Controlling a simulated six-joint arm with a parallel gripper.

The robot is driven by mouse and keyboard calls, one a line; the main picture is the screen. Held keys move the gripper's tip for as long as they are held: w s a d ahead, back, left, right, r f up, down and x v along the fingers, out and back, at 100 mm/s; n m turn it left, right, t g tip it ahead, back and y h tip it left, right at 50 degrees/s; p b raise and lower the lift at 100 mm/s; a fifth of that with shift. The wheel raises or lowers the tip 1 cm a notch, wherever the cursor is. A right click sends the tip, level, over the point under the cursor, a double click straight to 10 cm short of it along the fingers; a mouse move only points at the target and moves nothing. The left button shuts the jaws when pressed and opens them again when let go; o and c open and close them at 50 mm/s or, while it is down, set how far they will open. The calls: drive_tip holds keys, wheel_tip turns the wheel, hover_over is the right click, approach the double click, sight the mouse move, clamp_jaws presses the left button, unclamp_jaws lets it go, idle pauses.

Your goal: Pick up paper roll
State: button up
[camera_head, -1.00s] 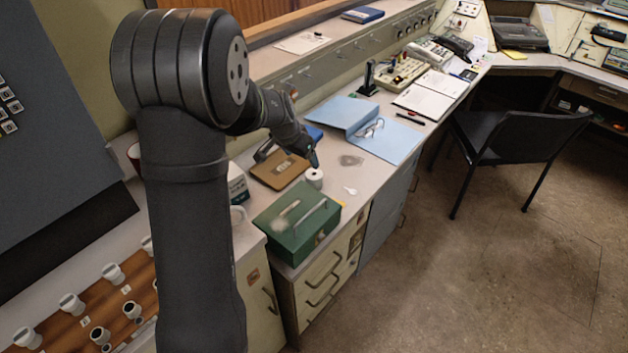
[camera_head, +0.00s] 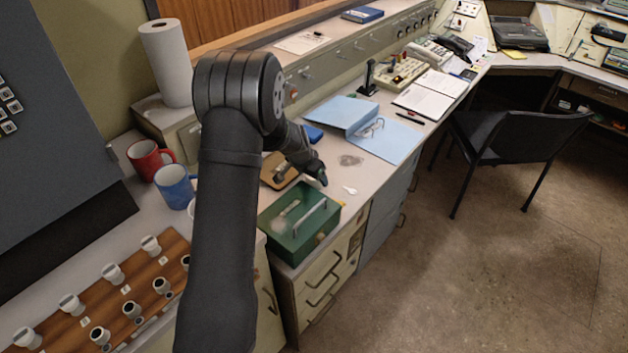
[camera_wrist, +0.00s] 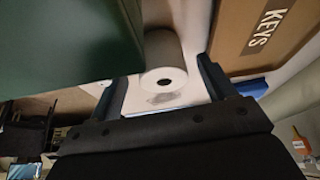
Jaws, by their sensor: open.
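The small white paper roll (camera_wrist: 164,62) stands on the desk, its round end with a grey core facing the wrist camera. In the wrist view, my gripper (camera_wrist: 163,76) is open, with one finger on each side of the roll. A gap shows beside the fingers, and I cannot tell how deep the roll sits between them. In the head view, my gripper (camera_head: 318,174) is low over the desk behind the green box and mostly hides the roll.
A green metal box (camera_head: 300,222) stands close in front of the roll. A brown KEYS box (camera_wrist: 262,32) lies close on its other side. A blue folder (camera_head: 395,140) lies to the right. A tall paper towel roll (camera_head: 166,62) and red and blue mugs (camera_head: 174,186) are at the left.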

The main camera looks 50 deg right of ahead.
drive_tip(key=shift+x, duration=1.75)
drive_tip(key=shift+w, duration=0.1)
drive_tip(key=c, duration=1.1)
